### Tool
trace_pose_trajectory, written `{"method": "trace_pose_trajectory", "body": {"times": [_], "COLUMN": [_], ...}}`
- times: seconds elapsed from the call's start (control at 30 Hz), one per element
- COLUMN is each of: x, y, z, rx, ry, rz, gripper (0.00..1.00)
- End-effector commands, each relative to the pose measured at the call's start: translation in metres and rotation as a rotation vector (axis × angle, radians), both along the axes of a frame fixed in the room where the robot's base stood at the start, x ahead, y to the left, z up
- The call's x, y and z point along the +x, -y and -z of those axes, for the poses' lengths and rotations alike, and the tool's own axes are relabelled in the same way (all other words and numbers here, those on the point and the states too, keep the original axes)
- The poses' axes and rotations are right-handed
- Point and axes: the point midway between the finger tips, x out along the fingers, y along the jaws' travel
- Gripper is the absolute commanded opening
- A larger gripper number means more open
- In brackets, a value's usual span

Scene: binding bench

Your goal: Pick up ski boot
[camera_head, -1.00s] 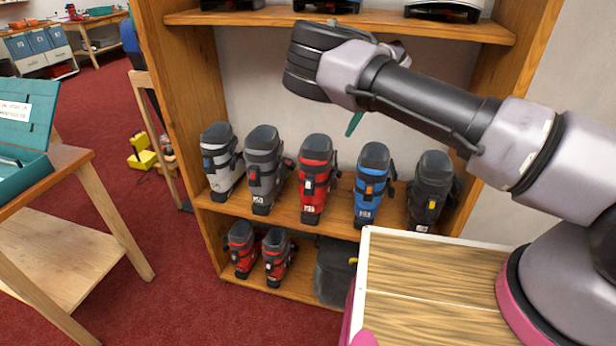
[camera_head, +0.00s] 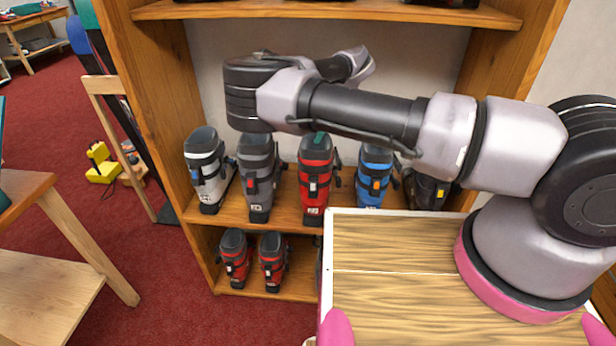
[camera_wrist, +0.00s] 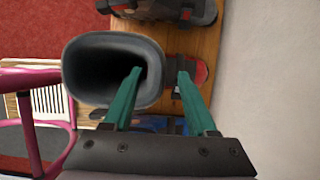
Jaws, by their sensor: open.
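Several ski boots stand in a row on the middle shelf (camera_head: 275,217): a white-grey boot (camera_head: 206,165), a dark grey boot (camera_head: 258,180), a red boot (camera_head: 315,177), a blue boot (camera_head: 374,178) and a black boot (camera_head: 428,192) partly hidden by my arm. My gripper (camera_wrist: 160,74) is open and empty. Its teal fingers reach over the red boot in the wrist view (camera_wrist: 200,73). The left finger overlaps the boot's open grey cuff, and the right finger lies just outside it. I cannot tell whether they touch. In the head view my arm hides most of the gripper.
Two small red boots (camera_head: 235,260) stand on the bottom shelf. The upper shelf (camera_head: 330,12) is above the boots, and a wooden side panel (camera_head: 180,110) is at left. A wooden table (camera_head: 60,240) stands at left. Red carpet (camera_head: 150,300) lies clear between.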

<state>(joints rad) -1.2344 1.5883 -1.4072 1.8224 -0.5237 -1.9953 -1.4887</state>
Motion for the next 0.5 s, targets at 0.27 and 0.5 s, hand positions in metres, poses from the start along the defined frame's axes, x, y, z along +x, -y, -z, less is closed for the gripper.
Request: {"method": "trace_pose_trajectory", "body": {"times": [0.27,0.5], "x": [-0.0013,-0.0013], "y": [0.0013,0.0013], "z": [0.0030,0.0029], "rx": [0.001,0.000], "ry": [0.000,0.000], "rz": [-0.001,-0.001], "gripper": [0.54,0.00]}}
